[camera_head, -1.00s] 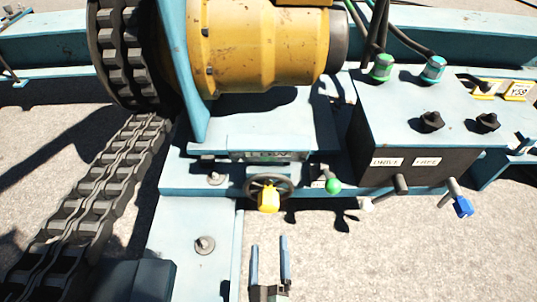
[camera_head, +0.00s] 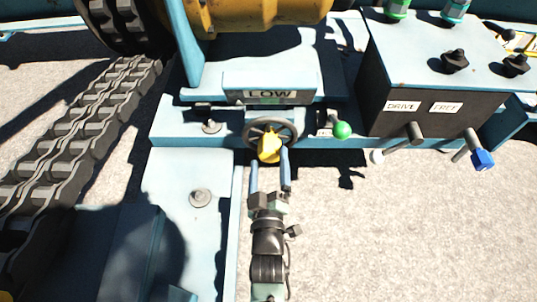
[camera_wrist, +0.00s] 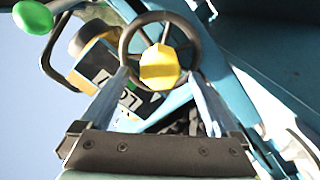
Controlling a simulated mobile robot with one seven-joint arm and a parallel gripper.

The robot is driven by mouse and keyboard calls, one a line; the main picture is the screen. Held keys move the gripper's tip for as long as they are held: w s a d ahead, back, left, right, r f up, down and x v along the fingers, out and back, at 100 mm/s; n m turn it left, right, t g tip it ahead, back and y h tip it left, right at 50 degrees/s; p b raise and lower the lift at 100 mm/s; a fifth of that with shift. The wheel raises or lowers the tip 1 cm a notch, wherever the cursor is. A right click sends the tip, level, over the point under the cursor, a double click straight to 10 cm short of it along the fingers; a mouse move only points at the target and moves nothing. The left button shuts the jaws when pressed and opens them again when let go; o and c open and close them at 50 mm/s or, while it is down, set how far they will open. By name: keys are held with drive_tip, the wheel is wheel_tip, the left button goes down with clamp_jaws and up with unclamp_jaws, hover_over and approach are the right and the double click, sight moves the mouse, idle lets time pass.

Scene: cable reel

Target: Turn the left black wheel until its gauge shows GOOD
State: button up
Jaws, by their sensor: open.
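The black wheel (camera_head: 291,129) with a yellow hub (camera_head: 269,148) sits on the front of the blue frame. The gauge (camera_head: 268,96) just above it reads LOW. My gripper (camera_head: 269,160) is open in front of the wheel, its two fingers spread around the line of the yellow hub. In the wrist view the wheel (camera_wrist: 127,43) and hub (camera_wrist: 160,68) appear just beyond and between the fingertips of my gripper (camera_wrist: 158,75). Nothing is held; contact with the rim cannot be told. The gauge (camera_wrist: 127,98) shows partly, tilted, between the fingers.
A green-knobbed lever (camera_head: 341,130) stands close right of the wheel. Further right is a dark control box (camera_head: 400,85) labelled DRIVE and FREE, with white-tipped (camera_head: 377,156) and blue-tipped (camera_head: 482,159) levers. A heavy chain (camera_head: 75,145) runs down the left. Open ground lies front right.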

sight(268, 157)
drive_tip(key=shift+w+b, duration=0.8)
drive_tip(key=shift+w, duration=1.25)
drive_tip(key=shift+c, duration=0.4)
clamp_jaws()
